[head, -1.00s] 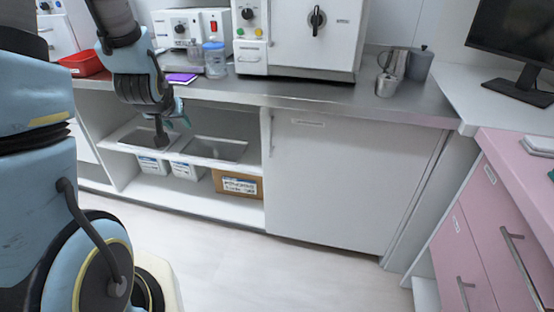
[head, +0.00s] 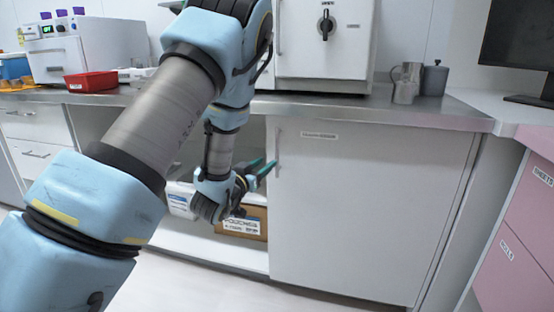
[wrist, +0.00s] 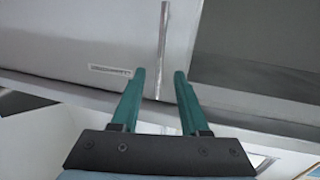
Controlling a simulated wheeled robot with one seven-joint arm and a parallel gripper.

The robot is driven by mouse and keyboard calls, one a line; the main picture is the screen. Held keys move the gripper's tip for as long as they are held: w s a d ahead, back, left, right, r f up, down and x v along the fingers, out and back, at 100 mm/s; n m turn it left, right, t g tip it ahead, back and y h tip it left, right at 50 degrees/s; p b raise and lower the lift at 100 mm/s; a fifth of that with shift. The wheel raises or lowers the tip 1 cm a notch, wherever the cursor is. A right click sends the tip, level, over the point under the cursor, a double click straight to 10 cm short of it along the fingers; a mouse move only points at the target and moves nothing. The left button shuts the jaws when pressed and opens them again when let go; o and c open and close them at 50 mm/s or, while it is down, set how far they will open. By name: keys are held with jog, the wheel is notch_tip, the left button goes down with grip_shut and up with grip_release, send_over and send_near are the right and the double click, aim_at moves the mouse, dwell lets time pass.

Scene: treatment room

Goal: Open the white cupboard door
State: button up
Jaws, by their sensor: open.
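The white cupboard door (head: 365,220) is shut under the steel counter, with a small label near its top edge. Its upright metal handle (head: 278,150) is at the door's upper left. My gripper (head: 268,168) is open, with its green fingers pointing at the handle from the left. In the wrist view the two fingertips (wrist: 160,76) stand on either side of the handle (wrist: 164,45), which lines up with the gap between them. Whether the handle is inside the jaws or just beyond them I cannot tell. The fingers do not grip it.
An open shelf left of the door holds a cardboard box (head: 241,222) and a white box (head: 180,200), partly hidden by my arm. Pink drawers (head: 510,240) stand at right. The floor before the door is clear.

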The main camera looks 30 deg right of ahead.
aim_at(277, 153)
jog(key=x, duration=0.8)
jog(key=shift+w+d, duration=0.2)
jog(key=shift+d, duration=0.15)
jog(key=shift+c, duration=0.2)
grip_shut()
dwell(0.8)
